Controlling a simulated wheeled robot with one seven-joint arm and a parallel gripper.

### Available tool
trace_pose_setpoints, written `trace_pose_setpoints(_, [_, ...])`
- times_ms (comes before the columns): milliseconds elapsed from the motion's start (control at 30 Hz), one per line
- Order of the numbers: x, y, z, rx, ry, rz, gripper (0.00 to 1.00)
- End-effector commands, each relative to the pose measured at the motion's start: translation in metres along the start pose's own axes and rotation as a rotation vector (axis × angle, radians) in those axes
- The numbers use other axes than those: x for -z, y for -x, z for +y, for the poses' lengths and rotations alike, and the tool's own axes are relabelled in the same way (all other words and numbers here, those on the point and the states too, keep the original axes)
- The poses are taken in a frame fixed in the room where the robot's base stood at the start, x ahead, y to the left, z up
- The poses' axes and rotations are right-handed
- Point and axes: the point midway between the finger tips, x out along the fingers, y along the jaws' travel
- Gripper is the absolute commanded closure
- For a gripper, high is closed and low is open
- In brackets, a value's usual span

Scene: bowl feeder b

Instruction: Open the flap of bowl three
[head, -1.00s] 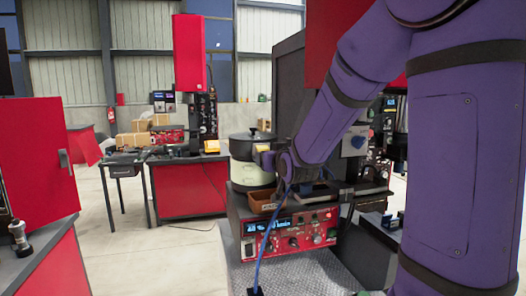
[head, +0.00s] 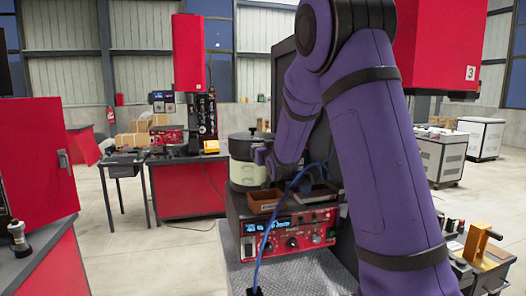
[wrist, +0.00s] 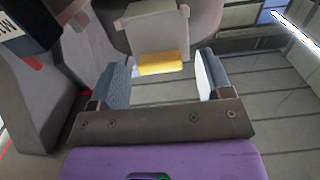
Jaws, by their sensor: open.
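A round bowl unit with a dark top and pale green drum (head: 247,172) stands on the bench ahead in the head view. No number shows on it. My gripper (wrist: 162,66) is open in the wrist view, its two blue-grey fingers apart with nothing between them. A pale block with a yellow lower edge (wrist: 161,64) is beyond the fingertips, in front of a rounded grey surface. I cannot tell whether it is the flap. In the head view my wrist is at the drum's right side, and the fingers are hidden there.
A blue cable hangs in front. A red panel marked 3 (head: 470,73) is at upper right. Open floor lies left of the bench.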

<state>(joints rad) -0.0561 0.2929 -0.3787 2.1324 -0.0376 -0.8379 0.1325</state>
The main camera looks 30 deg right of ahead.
Motion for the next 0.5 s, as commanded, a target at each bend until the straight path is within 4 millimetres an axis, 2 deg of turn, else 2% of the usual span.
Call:
trace_pose_setpoints(200, [-0.0002, -0.0138, 0.0002, 0.000, 0.001, 0.000, 0.28])
trace_pose_setpoints(467, [0.0001, -0.0148, 0.0002, 0.000, 0.000, 0.000, 0.28])
trace_pose_setpoints(500, [0.0001, -0.0148, 0.0002, 0.000, 0.000, 0.000, 0.32])
